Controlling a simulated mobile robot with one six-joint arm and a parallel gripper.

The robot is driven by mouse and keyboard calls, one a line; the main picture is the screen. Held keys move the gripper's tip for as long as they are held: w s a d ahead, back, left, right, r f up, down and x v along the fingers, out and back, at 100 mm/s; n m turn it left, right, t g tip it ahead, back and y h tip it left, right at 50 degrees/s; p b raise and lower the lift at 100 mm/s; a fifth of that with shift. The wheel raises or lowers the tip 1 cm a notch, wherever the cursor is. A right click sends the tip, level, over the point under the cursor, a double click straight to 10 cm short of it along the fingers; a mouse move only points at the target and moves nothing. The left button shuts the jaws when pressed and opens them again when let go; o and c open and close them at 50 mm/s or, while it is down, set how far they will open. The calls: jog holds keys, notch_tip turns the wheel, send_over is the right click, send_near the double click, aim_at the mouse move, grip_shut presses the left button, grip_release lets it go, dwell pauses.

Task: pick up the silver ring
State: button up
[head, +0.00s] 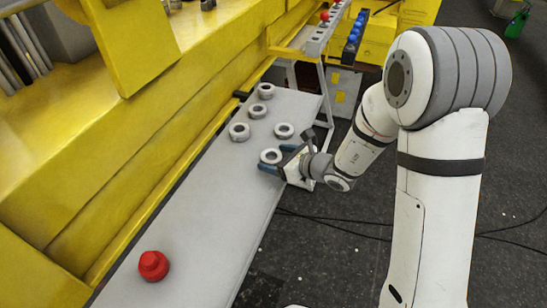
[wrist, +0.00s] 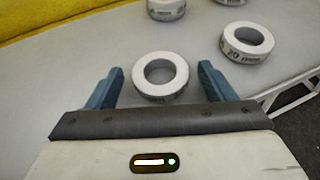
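Several silver-white rings lie flat on the grey bench (head: 188,230). The nearest ring (head: 271,156) is at my gripper (head: 278,159). In the wrist view this ring (wrist: 160,93) lies between and slightly beyond the blue fingertips of my gripper (wrist: 160,72), with a gap on both sides. My gripper is open and holds nothing. Other rings are a ring (head: 284,130) just behind it, a ring (head: 239,131) to the left, and rings (head: 258,111) and (head: 265,90) farther back. In the wrist view, another ring (wrist: 228,42) is at the upper right.
A red knob-shaped object (head: 153,265) stands on the near part of the bench. A yellow beam (head: 130,130) runs along the bench's left side. A white rack (head: 330,30) with red and blue pieces stands at the far end. The bench between the red object and the rings is clear.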

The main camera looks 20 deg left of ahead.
aim_at(277, 159)
jog(key=c, duration=1.1)
jog(key=shift+r, duration=0.1)
notch_tip(277, 159, up, 10)
jog(key=shift+b, duration=0.4)
